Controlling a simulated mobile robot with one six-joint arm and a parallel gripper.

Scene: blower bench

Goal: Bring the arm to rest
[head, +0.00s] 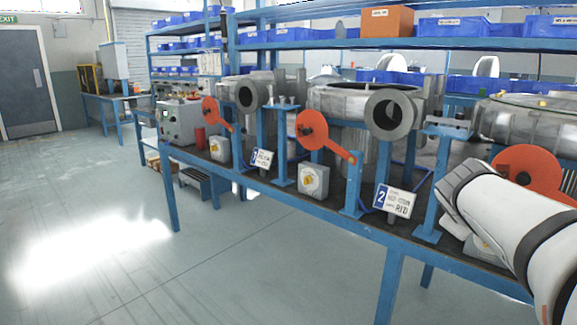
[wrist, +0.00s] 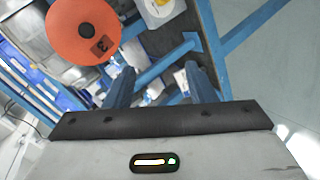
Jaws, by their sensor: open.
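My arm (head: 505,225) reaches in from the right edge of the head view, in front of the right end of the blue workbench (head: 340,222). My gripper is not clearly visible there. In the wrist view my gripper (wrist: 160,82) has its two dark fingers spread apart, with nothing held between them. Beyond the fingers are a blue post and the dark bench top. An orange disc (wrist: 83,28) with a dark patch marked 3 is at the upper left of the wrist view; it also shows behind my arm in the head view (head: 535,168).
Grey blower housings (head: 355,102) stand along the bench. Orange levers (head: 312,130), switch boxes (head: 313,180) and number signs (head: 394,200) line its front edge. Shelves with blue bins (head: 455,27) are behind. The floor (head: 100,230) at the left is clear.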

